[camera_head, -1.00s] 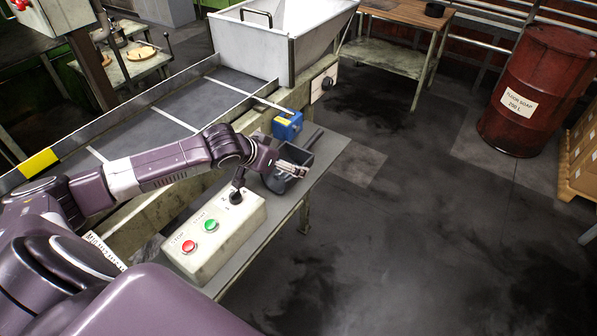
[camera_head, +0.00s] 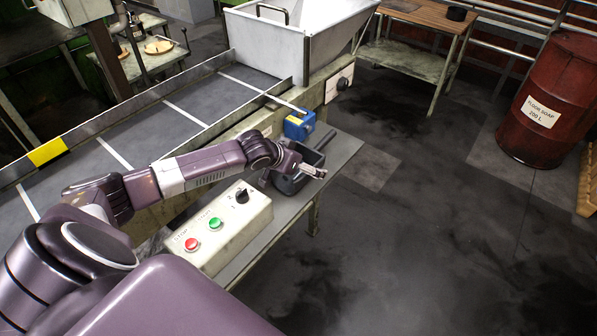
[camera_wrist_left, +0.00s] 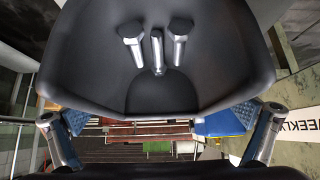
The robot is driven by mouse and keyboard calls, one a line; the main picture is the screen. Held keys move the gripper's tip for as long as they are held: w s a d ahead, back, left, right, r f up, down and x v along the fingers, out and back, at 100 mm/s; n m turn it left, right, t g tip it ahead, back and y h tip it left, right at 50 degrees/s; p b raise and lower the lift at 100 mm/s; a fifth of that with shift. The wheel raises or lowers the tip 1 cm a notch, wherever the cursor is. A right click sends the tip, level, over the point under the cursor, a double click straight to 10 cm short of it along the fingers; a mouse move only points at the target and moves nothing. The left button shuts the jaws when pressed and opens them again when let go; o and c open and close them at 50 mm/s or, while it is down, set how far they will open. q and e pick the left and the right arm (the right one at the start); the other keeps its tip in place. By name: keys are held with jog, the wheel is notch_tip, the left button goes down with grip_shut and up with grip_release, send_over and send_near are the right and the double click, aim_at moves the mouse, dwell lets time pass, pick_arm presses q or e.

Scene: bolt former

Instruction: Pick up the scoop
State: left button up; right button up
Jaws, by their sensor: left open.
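The dark grey scoop (camera_head: 287,184) lies on the grey side table beside the blue box. In the left wrist view its bowl (camera_wrist_left: 105,75) fills the upper part, with 3 metal bolts (camera_wrist_left: 156,50) in it. My left gripper (camera_head: 316,172) is above the scoop's right side in the head view and hides part of it. In the left wrist view its two fingers stand wide apart at the lower left and lower right, with nothing gripped between them. My right gripper is not in view.
A control box (camera_head: 228,228) with red and green buttons and a black knob sits in front of the scoop. A blue box (camera_head: 299,125) stands behind it. A conveyor (camera_head: 150,135) and white hopper (camera_head: 285,40) border the left.

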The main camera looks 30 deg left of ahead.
pick_arm(q)
jog(key=shift+x, duration=1)
jog(key=shift+c, duration=0.6)
jog(key=shift+s+d, duration=0.1)
jog(key=shift+s, duration=0.1)
jog(key=c, duration=1.3)
